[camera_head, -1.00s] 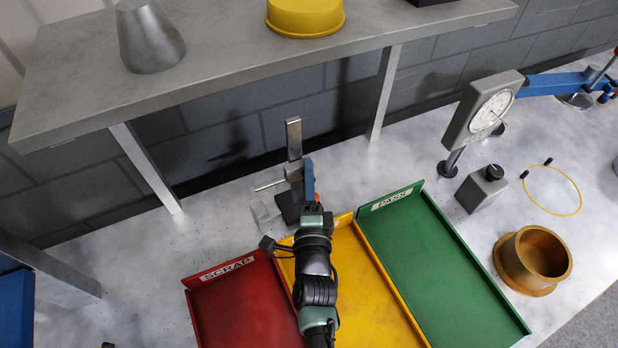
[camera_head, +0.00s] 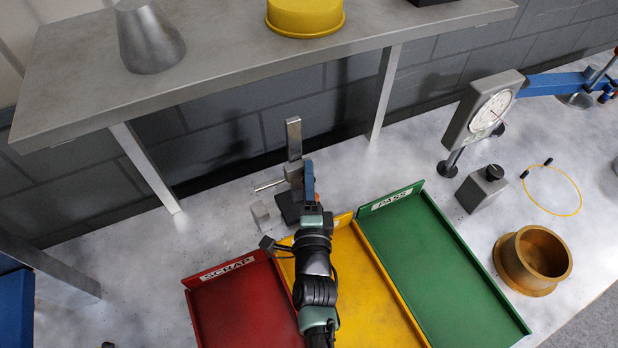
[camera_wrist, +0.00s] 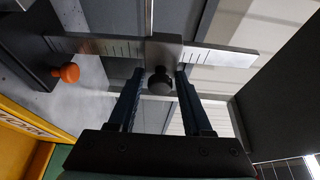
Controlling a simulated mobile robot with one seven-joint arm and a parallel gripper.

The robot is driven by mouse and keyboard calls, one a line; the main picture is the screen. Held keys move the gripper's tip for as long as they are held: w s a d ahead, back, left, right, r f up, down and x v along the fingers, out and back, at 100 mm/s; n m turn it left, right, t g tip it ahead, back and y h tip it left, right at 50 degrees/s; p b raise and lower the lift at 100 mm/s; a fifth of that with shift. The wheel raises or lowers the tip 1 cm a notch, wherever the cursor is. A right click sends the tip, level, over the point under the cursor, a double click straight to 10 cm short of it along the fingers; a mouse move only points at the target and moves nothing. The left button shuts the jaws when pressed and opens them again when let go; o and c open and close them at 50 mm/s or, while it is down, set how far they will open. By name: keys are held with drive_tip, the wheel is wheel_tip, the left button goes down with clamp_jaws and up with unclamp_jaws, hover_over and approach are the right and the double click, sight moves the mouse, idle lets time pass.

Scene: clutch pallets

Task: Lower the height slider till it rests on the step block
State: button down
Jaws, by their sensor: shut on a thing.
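The height gauge has an upright silver column (camera_head: 294,140) on a dark base (camera_head: 287,206). Its slider (camera_head: 293,172) sits partway up the column, with a thin arm (camera_head: 268,185) reaching left. The small grey step block (camera_head: 265,214) stands left of the base; a gap shows between it and the slider's arm. My gripper (camera_head: 309,188) is at the slider, hiding part of it. In the wrist view the slider (camera_wrist: 165,50) crosses the marked column (camera_wrist: 222,58), and my gripper (camera_wrist: 160,80) is shut on its dark knob (camera_wrist: 159,84). The step block is not clear there.
Red SCRAP (camera_head: 228,269), yellow (camera_head: 343,219) and green PASS (camera_head: 392,199) trays lie in front. A metal shelf (camera_head: 230,60) overhangs behind. A dial gauge (camera_head: 488,112), a grey block with a knob (camera_head: 481,190) and a brass ring (camera_head: 508,262) stand right.

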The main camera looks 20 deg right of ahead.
idle(0.4)
wheel_tip(320, 180, down, 8)
drive_tip(key=b, duration=0.8)
drive_tip(key=shift+r, duration=0.25)
drive_tip(key=c, duration=0.6)
unclamp_jaws()
drive_tip(key=shift+r, duration=0.1)
drive_tip(key=shift+r, duration=0.1)
